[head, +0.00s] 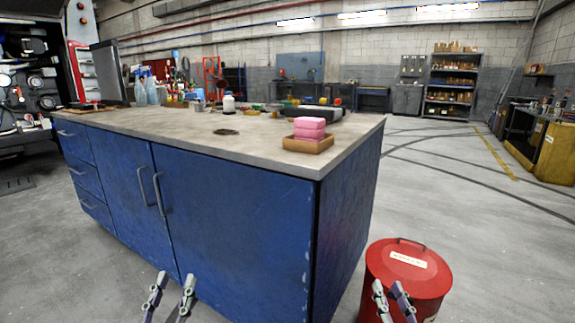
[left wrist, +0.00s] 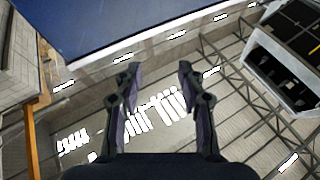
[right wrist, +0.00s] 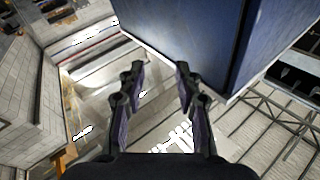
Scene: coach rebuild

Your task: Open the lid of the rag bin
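The rag bin (head: 384,292) is a red round can on the floor at the lower right of the head view. My left gripper (head: 175,279) is open and empty in front of the blue cabinet, and also shows in the left wrist view (left wrist: 158,75).
A blue workbench (head: 240,215) with a grey top fills the middle and left, its right end close to the bin. Pink blocks (head: 309,128) sit in a wooden tray (head: 308,144) on its near right corner. The floor to the right is clear.

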